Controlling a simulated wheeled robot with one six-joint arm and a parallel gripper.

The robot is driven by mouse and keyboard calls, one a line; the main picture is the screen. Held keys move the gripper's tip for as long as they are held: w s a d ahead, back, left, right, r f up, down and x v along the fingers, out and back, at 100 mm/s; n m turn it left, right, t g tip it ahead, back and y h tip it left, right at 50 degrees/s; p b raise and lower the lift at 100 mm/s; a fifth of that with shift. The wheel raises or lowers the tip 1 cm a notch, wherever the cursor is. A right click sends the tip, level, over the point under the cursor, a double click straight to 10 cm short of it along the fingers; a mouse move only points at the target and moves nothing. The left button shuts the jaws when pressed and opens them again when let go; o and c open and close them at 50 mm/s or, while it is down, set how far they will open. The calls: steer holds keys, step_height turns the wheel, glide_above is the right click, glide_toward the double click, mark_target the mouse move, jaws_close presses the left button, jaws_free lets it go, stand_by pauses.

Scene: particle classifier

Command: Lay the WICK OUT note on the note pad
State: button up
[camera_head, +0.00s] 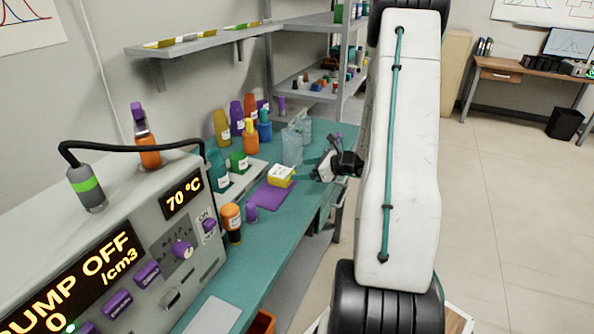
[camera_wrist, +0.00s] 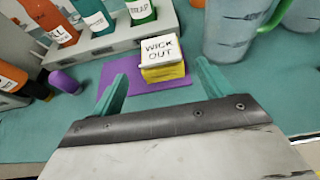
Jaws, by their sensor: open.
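The WICK OUT note (camera_wrist: 160,49) is white with black letters and lies on top of a small yellow block (camera_wrist: 165,73). The block sits on the purple mat (camera_wrist: 118,72), near its far edge; I cannot tell whether the mat or the block is the note pad. In the head view the note and block (camera_head: 281,175) stand on the mat (camera_head: 268,200) on the teal bench. My gripper (camera_wrist: 160,72) is open and empty, its teal fingers on the near side of the block, one to each side. The head view shows my gripper (camera_head: 322,171) right of the block.
A grey rack (camera_wrist: 105,42) of labelled bottles stands behind and left of the mat. A clear beaker (camera_wrist: 235,30) stands to the right. The bench (camera_head: 262,238) is clear in front.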

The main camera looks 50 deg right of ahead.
steer(key=v, duration=0.7)
steer(key=s+a+r+n+g+y, duration=0.15)
steer(key=a+r+n+g, duration=0.25)
steer(key=a+r+n, duration=0.65)
steer(key=a+r+n+g+y, duration=0.3)
steer(key=a+n+g, duration=0.25)
steer(key=a, duration=1.05)
steer(key=s+a+r+n+g+h, duration=0.1)
steer(key=s+a+r+n+h, duration=0.2)
steer(key=s+n, duration=0.5)
steer(key=s+a+r+n+h, duration=0.2)
steer(key=s+a+n+h, duration=0.4)
steer(key=s+n, duration=0.2)
steer(key=shift+s+r+g, duration=0.35)
steer(key=shift+s, duration=0.3)
